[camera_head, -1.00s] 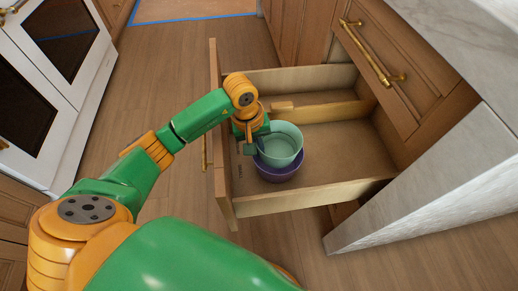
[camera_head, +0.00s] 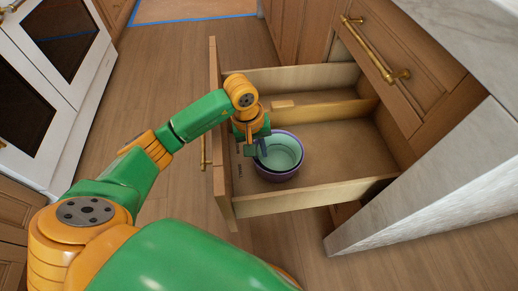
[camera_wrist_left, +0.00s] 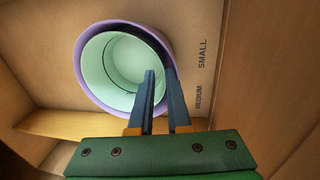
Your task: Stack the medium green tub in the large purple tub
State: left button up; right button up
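The medium green tub (camera_head: 284,150) is pale mint and empty. It sits upright inside the large purple tub (camera_head: 278,176), whose rim shows all around it. In the left wrist view the green tub (camera_wrist_left: 113,80) is nested within the purple rim (camera_wrist_left: 77,70). Both stand on the floor of an open drawer. My left gripper (camera_head: 261,151) points down at the tubs' near-left side. In the left wrist view its two dark fingers (camera_wrist_left: 160,72) are apart, with a gap between them, at the tubs' rims. The lower fingertips are partly hard to make out. My right gripper is not in view.
The open wooden drawer (camera_head: 300,202) has walls around the tubs and a divider (camera_head: 318,113) behind them. Bare drawer floor (camera_head: 345,150) is to the right. The marble counter (camera_head: 440,190) overhangs at right.

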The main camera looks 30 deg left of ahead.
pick_arm(q)
jog(key=shift+r+p, duration=1.05)
jog(key=shift+p, duration=0.1)
notch_tip(320, 180, up, 11)
jog(key=s+a+p, duration=0.1)
jog(key=shift+a+p, duration=0.3)
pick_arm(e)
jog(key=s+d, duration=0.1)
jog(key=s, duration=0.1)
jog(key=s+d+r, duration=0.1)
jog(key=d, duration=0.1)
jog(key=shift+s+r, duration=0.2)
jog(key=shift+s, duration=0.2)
